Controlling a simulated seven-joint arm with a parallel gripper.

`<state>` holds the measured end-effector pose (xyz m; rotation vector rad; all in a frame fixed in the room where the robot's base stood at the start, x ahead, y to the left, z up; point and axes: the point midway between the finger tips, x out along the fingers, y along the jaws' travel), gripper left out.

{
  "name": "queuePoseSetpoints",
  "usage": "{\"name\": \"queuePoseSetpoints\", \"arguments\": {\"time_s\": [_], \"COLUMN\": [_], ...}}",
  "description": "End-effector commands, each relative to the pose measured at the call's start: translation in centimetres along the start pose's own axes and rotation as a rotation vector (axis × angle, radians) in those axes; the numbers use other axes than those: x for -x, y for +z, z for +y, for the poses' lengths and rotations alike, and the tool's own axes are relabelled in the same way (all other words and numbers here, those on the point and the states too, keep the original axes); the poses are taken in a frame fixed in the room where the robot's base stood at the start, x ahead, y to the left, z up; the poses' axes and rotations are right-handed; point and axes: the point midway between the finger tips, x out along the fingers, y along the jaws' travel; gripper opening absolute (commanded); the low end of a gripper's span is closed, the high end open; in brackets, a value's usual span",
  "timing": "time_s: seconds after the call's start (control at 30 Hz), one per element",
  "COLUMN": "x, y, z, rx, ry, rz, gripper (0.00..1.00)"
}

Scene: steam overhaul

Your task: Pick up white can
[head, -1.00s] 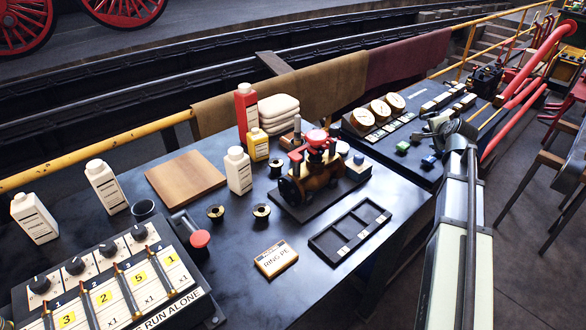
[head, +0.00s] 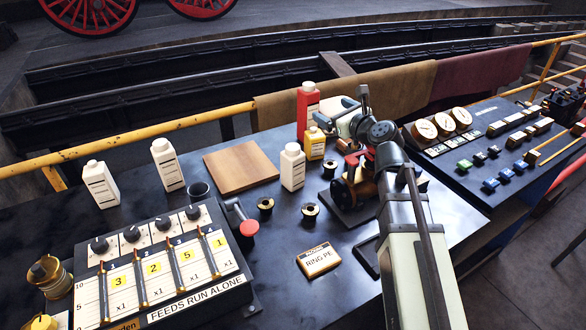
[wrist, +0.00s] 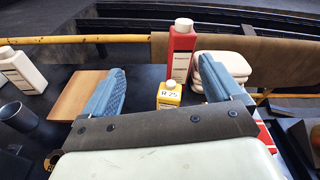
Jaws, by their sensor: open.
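Three white cans stand upright on the dark bench in the head view: one at the far left (head: 100,186), one right of it (head: 168,166), and one right of the wooden board (head: 292,168). My gripper (head: 325,118) is above the bench, right of that third can and close to the red and yellow cans. In the wrist view, my gripper (wrist: 176,66) is open and empty, with the yellow can (wrist: 169,95) and red can (wrist: 181,52) showing between its fingers. One white can (wrist: 22,70) shows at the left there. The third can is not visible there.
The wooden board (head: 240,167) lies left of the third can. A brass valve assembly (head: 352,190) stands under my arm. Small brass rings (head: 310,211), a RING PE box (head: 318,260) and the numbered feed panel (head: 160,268) are nearer. A yellow rail (head: 130,140) runs behind.

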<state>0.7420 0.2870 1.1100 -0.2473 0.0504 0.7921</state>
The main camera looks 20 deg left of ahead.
Motion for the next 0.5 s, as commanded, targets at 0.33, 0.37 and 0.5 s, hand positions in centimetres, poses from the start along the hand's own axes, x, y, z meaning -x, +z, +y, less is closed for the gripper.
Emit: {"name": "queuePoseSetpoints", "arguments": {"time_s": [0.33, 0.37, 0.5], "x": [-0.9, -1.0, -1.1], "y": [-3.2, -3.4, -4.2], "z": [10.9, 11.2, 11.8], "rx": [-0.152, -0.155, -0.163], "ry": [0.200, 0.204, 0.213], "rz": [0.129, 0.134, 0.143], "gripper": [0.93, 0.93, 0.93]}}
